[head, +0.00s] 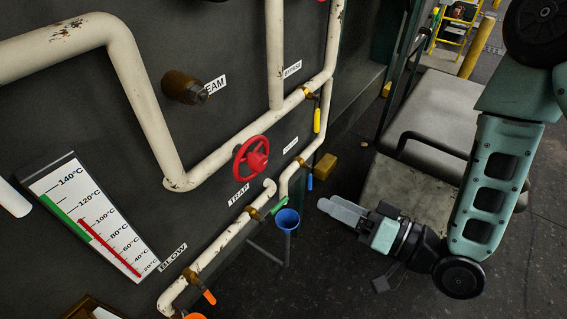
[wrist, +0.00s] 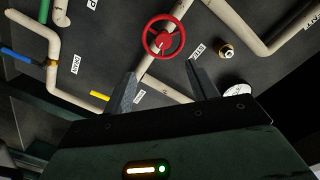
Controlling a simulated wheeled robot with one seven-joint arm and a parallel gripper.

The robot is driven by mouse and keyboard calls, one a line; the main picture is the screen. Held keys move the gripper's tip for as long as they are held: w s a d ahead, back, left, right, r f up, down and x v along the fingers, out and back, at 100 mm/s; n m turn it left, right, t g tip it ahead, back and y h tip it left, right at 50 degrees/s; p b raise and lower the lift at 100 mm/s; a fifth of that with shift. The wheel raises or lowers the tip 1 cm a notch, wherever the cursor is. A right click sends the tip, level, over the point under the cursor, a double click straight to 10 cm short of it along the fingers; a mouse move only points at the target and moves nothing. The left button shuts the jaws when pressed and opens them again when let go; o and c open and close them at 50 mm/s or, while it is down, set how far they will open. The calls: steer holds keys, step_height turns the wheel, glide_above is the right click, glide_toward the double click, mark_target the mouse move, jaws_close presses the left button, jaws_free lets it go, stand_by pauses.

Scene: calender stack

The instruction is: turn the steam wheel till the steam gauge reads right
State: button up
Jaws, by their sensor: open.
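A red handwheel (head: 251,158) with spokes sits on a cream pipe on the dark panel. It also shows in the wrist view (wrist: 163,38), beyond my fingertips. A label reading STEAM, partly hidden, is next to a brass fitting (head: 187,88) up and left of the wheel. A white round dial (wrist: 238,90) is partly cut off by my gripper; its reading is too small to tell. My gripper (head: 342,210) is open and empty, right of the wheel and apart from it. In the wrist view my fingers (wrist: 160,75) stand spread, below the wheel.
A thermometer board (head: 65,178) has a red column reaching about 100°C beside a green band. Yellow, blue, green and orange valve levers sit on the pipes. A grey seat-like block (head: 435,125) is behind my arm.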

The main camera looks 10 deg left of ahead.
steer(key=b, duration=1.2)
glide_toward(263, 163)
steer(key=shift+m, duration=0.3)
steer(key=x, duration=0.8)
steer(key=shift+w, duration=0.1)
steer(key=shift+w+a+f, duration=0.1)
steer(key=shift+w+a, duration=0.1)
steer(key=shift+a, duration=0.3)
steer(key=c, duration=1)
